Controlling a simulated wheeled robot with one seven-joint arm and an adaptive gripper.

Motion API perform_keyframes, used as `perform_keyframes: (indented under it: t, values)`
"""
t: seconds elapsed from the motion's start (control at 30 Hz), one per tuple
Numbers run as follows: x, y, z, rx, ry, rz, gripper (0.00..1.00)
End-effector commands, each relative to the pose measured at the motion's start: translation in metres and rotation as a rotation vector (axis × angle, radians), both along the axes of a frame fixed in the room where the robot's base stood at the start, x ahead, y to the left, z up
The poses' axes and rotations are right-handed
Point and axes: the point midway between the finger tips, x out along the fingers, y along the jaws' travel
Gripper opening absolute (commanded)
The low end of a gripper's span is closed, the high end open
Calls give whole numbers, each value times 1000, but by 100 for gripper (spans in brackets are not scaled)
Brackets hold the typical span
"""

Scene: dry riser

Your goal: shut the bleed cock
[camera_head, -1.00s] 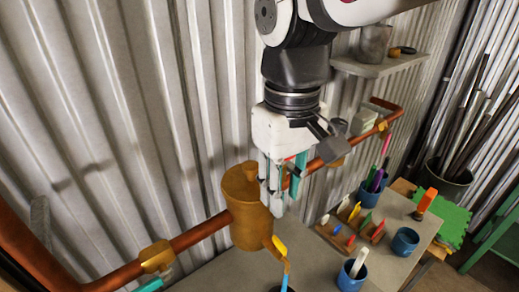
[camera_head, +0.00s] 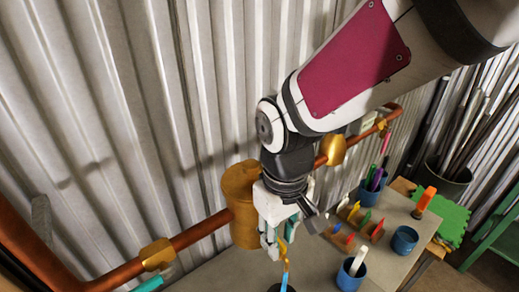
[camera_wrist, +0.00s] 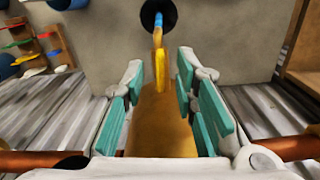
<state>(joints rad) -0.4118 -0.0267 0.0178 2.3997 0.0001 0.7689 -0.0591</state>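The bleed cock has a brass spout with a yellow lever (camera_wrist: 161,80) lying roughly along it, on the front of a brass cylinder (camera_head: 238,190) on the copper pipe. A blue stream (camera_wrist: 158,20) runs from the spout towards a dark cup (camera_wrist: 150,10); the stream also shows in the head view (camera_head: 285,278). My gripper (camera_head: 276,243) points down in front of the cylinder. In the wrist view its teal-padded fingers (camera_wrist: 163,95) are open, one each side of the lever, with visible gaps. My arm hides part of the cylinder in the head view.
The corrugated wall stands close behind the copper pipe (camera_head: 200,232). A teal handle (camera_head: 150,285) shows at lower left. At right, the bench holds a peg rack (camera_head: 352,235), blue cups (camera_head: 404,240) and an orange marker (camera_head: 425,201).

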Motion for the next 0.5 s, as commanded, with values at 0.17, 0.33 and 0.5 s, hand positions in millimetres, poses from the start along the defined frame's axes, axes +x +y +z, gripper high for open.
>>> perform_keyframes:
  t: [0.17, 0.33, 0.5]
  values:
    - [0, 0, 0, 0, 0, 0, 9]
    - [0, 0, 0, 0, 0, 0, 0]
    - [-1, 0, 2, 0, 1, -30, 0]
